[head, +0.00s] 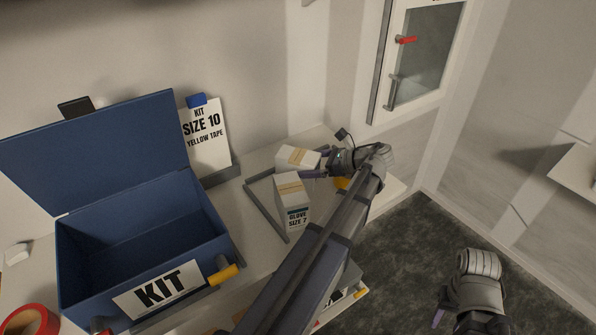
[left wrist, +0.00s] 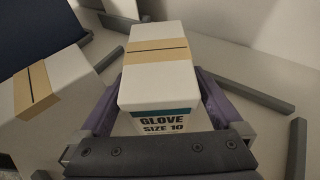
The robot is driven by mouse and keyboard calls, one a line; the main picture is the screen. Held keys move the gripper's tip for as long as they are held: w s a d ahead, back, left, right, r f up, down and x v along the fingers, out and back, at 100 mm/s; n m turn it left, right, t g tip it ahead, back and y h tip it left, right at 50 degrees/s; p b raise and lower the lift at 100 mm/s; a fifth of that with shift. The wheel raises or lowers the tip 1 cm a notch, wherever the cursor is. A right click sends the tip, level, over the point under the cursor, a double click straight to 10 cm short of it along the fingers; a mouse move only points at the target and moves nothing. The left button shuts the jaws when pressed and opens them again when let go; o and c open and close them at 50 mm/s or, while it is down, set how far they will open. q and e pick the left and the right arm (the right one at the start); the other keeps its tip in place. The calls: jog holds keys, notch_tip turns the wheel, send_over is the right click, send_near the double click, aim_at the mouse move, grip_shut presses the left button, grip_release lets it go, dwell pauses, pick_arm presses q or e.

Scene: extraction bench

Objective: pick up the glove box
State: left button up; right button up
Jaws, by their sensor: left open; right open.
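A white glove box marked size 10 (left wrist: 158,70) with a tan tape band stands between the two purple fingers of my left gripper (left wrist: 158,105) in the left wrist view. In the head view this box (head: 296,157) is at the back of the bench, with my left gripper (head: 318,163) reaching it from the right. The left fingers are open on either side of it. A second white box marked glove size 7 (head: 291,200) stands nearer; it also shows at the left in the left wrist view (left wrist: 45,90). My right gripper (head: 470,322) is open and empty over the floor.
An open blue kit box (head: 205,215) stands on the left of the bench. A card reading size 10, yellow tape (head: 207,145) stands behind it. Grey rails (head: 266,212) edge the boxes' spot. A red tape roll (head: 30,320) lies at lower left.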

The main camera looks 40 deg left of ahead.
pick_arm(q)
jog(key=x, duration=0.2)
jog(key=shift+a+f, duration=0.1)
jog(key=shift+a, duration=0.15)
jog(key=shift+c, duration=0.2)
jog(key=c, duration=1.5)
notch_tip(320, 180, up, 10)
jog(key=p, duration=0.9)
jog(key=shift+p, duration=0.35)
